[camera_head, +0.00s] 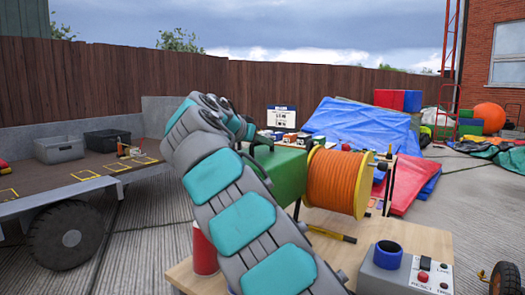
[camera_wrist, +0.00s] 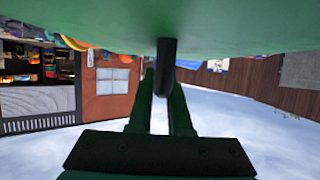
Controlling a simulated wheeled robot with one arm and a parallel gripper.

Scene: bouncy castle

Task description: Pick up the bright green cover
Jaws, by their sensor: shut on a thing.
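The bright green cover (camera_head: 287,172) is a box-like shape in the head view, beside the orange reel and partly hidden behind my arm. In the wrist view its green surface (camera_wrist: 80,22) fills the top of the picture. A dark post (camera_wrist: 166,55) stands out from that surface. My gripper (camera_wrist: 163,82) is shut on this post, with one green finger on each side. In the head view my gripper (camera_head: 262,140) is at the cover's upper left, mostly hidden by the arm. I cannot tell whether the cover is clear of what is under it.
An orange cable reel (camera_head: 337,181) stands right of the cover. A wooden table (camera_head: 350,262) in front bears a grey control box (camera_head: 405,272) and a red cylinder (camera_head: 204,250). Blue sheeting (camera_head: 360,125) lies behind.

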